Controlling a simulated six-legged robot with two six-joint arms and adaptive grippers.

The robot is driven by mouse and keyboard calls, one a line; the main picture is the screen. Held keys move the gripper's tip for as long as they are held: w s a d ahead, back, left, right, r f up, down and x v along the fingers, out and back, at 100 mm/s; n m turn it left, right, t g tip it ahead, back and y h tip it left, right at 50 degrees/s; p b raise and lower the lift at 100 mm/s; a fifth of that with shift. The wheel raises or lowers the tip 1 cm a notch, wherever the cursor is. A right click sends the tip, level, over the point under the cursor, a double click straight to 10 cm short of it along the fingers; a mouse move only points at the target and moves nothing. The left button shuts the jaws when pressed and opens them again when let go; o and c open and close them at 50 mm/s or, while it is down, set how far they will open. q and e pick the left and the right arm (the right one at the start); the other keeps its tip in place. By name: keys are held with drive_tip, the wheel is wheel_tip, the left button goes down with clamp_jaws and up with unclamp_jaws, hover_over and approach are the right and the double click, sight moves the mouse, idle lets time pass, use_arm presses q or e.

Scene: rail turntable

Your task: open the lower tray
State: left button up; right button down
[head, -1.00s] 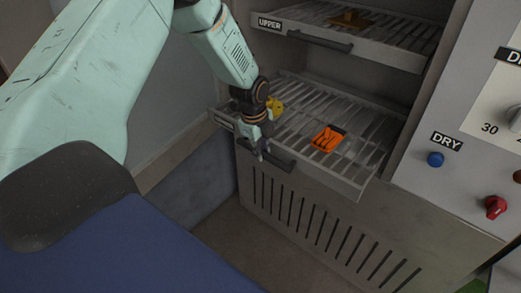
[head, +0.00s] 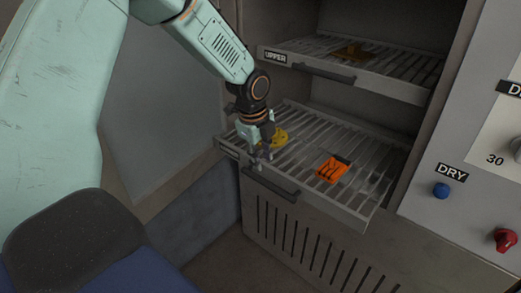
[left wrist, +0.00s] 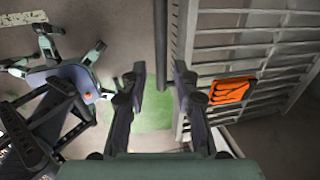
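The lower tray (head: 330,203) is a grey slatted rack pulled well out of the cabinet, with a dark handle (head: 270,186) on its front. It also shows at the right in the left wrist view (left wrist: 190,65). My left gripper (head: 262,158) is just above the handle, at the tray's front edge. My right gripper is not in view.
An orange object (head: 333,169) and a yellow one (head: 279,138) lie on the lower tray. The upper tray (head: 400,88), labelled UPPER, is above it with a brown piece (head: 352,53) on it. A panel with a blue DRY button (head: 441,190) and red knob (head: 505,240) stands right.

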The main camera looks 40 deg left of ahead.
use_arm(q)
drive_tip(key=r, duration=0.2)
drive_tip(key=shift+s+r, duration=0.25)
drive_tip(key=shift+r, duration=0.05)
drive_tip(key=shift+f, duration=0.1)
drive_tip(key=shift+w, duration=0.1)
drive_tip(key=w+d+f+n+t+h, duration=0.1)
drive_tip(key=w+d+n+t, duration=0.2)
drive_tip(key=d+n, duration=0.35)
drive_tip(key=s+d+f+n, duration=0.5)
drive_tip(key=s+f+n, duration=0.2)
drive_tip(key=f+n, duration=0.2)
drive_tip(key=s+f+n+g, duration=0.1)
drive_tip(key=s+f, duration=0.4)
drive_tip(key=s, duration=0.4)
drive_tip(key=s+d+f+n+g+b, duration=0.1)
drive_tip(key=s+f, duration=0.4)
drive_tip(key=s, duration=0.5)
drive_tip(key=s+d+f+n+g+y+b, duration=0.1)
drive_tip(key=s+f+g, duration=0.2)
drive_tip(key=s, duration=0.7)
wheel_tip(320, 180, down, 3)
drive_tip(key=shift+s+r+n, duration=0.2)
drive_tip(key=shift+n, duration=0.15)
